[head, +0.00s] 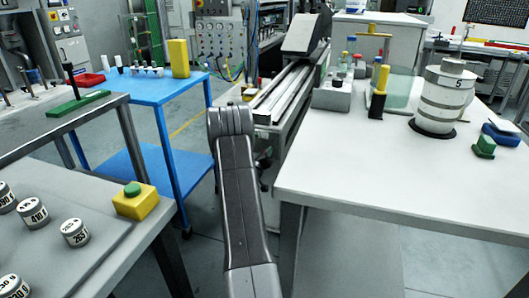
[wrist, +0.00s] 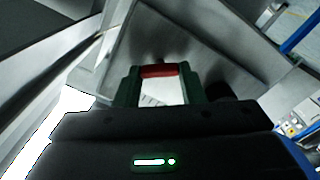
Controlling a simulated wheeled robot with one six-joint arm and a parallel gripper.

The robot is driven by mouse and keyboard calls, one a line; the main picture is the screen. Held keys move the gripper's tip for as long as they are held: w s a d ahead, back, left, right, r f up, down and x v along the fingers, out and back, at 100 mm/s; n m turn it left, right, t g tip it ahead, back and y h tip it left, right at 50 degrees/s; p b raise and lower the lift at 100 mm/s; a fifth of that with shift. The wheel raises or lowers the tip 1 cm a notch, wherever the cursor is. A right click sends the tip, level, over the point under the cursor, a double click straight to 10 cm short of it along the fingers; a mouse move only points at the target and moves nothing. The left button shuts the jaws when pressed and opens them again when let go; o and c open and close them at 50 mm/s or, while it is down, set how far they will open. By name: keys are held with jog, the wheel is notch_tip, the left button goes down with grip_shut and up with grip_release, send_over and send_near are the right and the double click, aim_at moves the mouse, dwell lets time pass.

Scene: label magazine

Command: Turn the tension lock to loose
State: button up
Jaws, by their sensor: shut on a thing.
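In the wrist view my gripper (wrist: 160,75) has its two dark green fingers shut on a short red bar (wrist: 158,70), which spans between their tips. The bar looks like the handle of the tension lock. It lies against a large grey metal surface, and whether it stands at tight or loose cannot be read. A small pale, marked patch shows below the bar between the fingers. In the head view my arm reaches forward between the tables, and neither my gripper nor the lock can be made out there.
A white table (head: 330,180) with bottles and a grey ringed drum (head: 441,98) stands at right. A blue cart (head: 150,88) and a grey bench (head: 105,230) with labelled weights stand at left. A long grey rail machine (head: 285,90) lies ahead. Floor shows between.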

jog(key=n+p, duration=0.2)
jog(key=n, duration=0.6)
jog(key=shift+a+f+n+p, duration=0.1)
jog(key=shift+n+p, duration=0.3)
dwell(0.4)
jog(key=o, duration=1)
jog(key=shift+w, duration=0.1)
jog(key=p+v, duration=0.1)
jog(key=v, duration=1.3)
